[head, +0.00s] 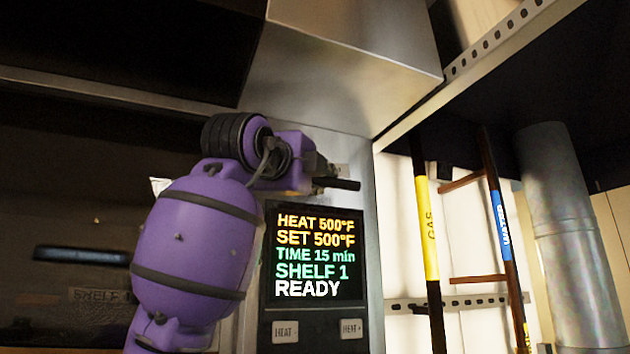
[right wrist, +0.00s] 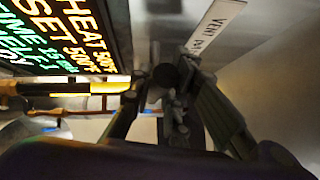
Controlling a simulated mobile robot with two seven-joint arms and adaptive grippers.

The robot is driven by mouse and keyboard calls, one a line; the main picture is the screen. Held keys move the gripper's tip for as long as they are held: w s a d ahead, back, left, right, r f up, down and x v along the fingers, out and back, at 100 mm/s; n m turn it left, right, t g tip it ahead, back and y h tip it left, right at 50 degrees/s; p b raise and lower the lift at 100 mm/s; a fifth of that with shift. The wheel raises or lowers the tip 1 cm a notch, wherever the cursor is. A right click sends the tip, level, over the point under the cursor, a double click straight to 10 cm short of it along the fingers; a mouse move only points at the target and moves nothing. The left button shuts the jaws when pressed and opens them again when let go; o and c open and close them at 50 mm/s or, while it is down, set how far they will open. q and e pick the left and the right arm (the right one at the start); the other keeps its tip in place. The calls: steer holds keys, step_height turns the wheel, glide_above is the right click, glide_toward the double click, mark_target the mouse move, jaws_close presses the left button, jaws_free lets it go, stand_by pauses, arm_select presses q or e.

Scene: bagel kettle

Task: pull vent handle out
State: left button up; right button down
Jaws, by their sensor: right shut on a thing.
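My right gripper (head: 324,174) is at the upper edge of the oven's control panel, at the end of my purple arm. In the right wrist view its two fingers (right wrist: 170,100) are closed around the dark vent handle (right wrist: 165,76), whose rounded end shows between them. A white label (right wrist: 216,26) starting with "VENT" is just above the handle. In the head view the gripper hides most of the handle, and how far it stands out is hard to tell. My left gripper is not in view.
The control display (head: 315,252) reads READY, with heat buttons (head: 352,328) below it. A metal hood (head: 345,75) overhangs above. To the right stand a yellow-banded gas pipe (head: 426,228), a blue-banded water pipe (head: 500,218) and a thick grey duct (head: 566,230).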

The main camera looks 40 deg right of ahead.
steer(key=s+a, duration=0.2)
steer(key=s, duration=0.4)
steer(key=shift+s+f, duration=0.15)
steer(key=shift+s, duration=0.2)
steer(key=c, duration=1.9)
jaws_free()
steer(key=shift+s, duration=0.1)
steer(key=shift+o, duration=1.3)
steer(key=shift+s+a, duration=0.15)
steer(key=shift+s, duration=0.05)
steer(key=shift+w+a, duration=0.1)
steer(key=v, duration=1.2)
